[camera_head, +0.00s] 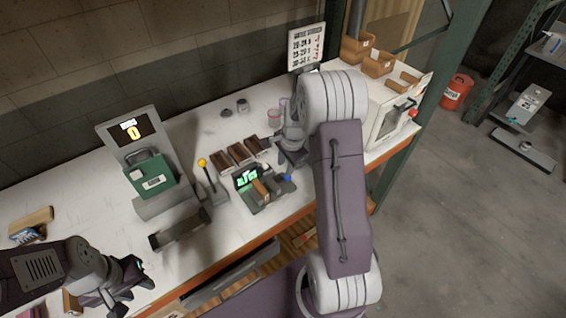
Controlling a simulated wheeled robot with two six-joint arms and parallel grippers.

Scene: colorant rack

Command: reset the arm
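My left gripper (132,292) is at the lower left, over the front edge of the white workbench (110,217). Its dark fingers look spread apart, with nothing visible between them. My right arm comes up from the bottom centre and bends over the bench. Its gripper (290,168) points down near the dark wooden blocks and the small device with a green screen. The arm partly hides this gripper, and its finger gap is too small to make out.
A green box (151,178) sits on a scale with a lit display (130,132). A yellow-knobbed lever (202,163), dark wooden blocks (239,153) and a green-screen device (246,178) stand mid-bench. A white machine (389,125) carries cardboard bins (377,63). A red bucket (456,92) is on the floor.

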